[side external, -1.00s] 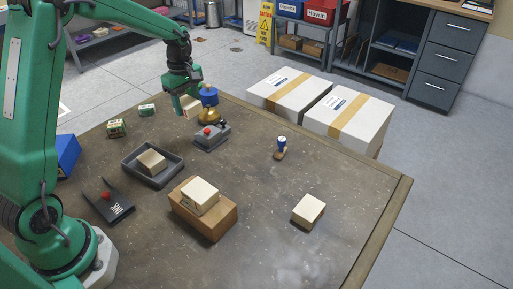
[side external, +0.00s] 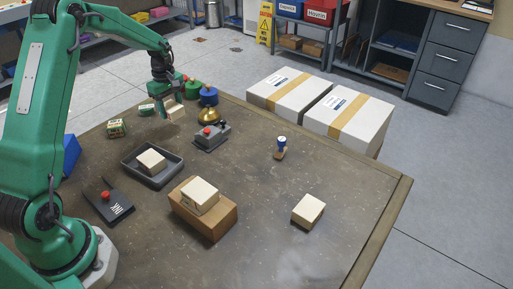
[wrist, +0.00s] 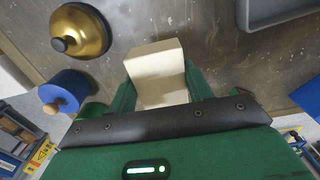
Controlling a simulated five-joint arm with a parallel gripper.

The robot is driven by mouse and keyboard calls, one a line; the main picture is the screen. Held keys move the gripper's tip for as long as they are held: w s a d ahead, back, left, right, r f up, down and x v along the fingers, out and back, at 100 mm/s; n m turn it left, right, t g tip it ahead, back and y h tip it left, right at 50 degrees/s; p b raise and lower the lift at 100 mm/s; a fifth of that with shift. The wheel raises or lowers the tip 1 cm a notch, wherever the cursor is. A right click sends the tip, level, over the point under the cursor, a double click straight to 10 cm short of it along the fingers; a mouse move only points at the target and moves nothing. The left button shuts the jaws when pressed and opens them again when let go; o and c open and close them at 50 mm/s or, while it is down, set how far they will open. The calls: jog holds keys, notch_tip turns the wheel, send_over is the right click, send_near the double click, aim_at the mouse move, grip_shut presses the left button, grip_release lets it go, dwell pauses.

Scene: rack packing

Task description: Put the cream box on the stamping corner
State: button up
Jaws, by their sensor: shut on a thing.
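My gripper (side external: 168,107) is at the far left part of the table, shut on a cream box (side external: 177,114). In the wrist view the cream box (wrist: 155,60) sits between the two green fingers of my gripper (wrist: 160,92). Whether it touches the table is hard to tell. Other cream boxes show: one in the grey tray (side external: 134,167), one (side external: 201,195) on a brown carton (side external: 213,222), and one (side external: 308,210) on the bare table at right. A small stamp with a blue top (side external: 281,146) stands right of centre. I cannot tell which place is the stamping corner.
Right of my gripper are a gold bell (side external: 210,117), a blue cylinder (side external: 208,97), a green one (side external: 193,88) and a grey device with a red button (side external: 211,138). Small green boxes (side external: 117,128) lie left. The table's right side is mostly clear.

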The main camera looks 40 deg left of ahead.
aim_at(172, 125)
jog(key=shift+a+f, duration=0.35)
jog(key=shift+a, duration=0.25)
jog(key=shift+a+f, duration=0.3)
jog(key=shift+a, duration=0.25)
jog(key=shift+f, duration=2)
jog(key=shift+f, duration=0.15)
jog(key=o, duration=1)
notch_tip(172, 125, up, 12)
jog(key=shift+f, duration=0.1)
jog(key=shift+r, duration=0.25)
jog(key=shift+d+r, duration=0.1)
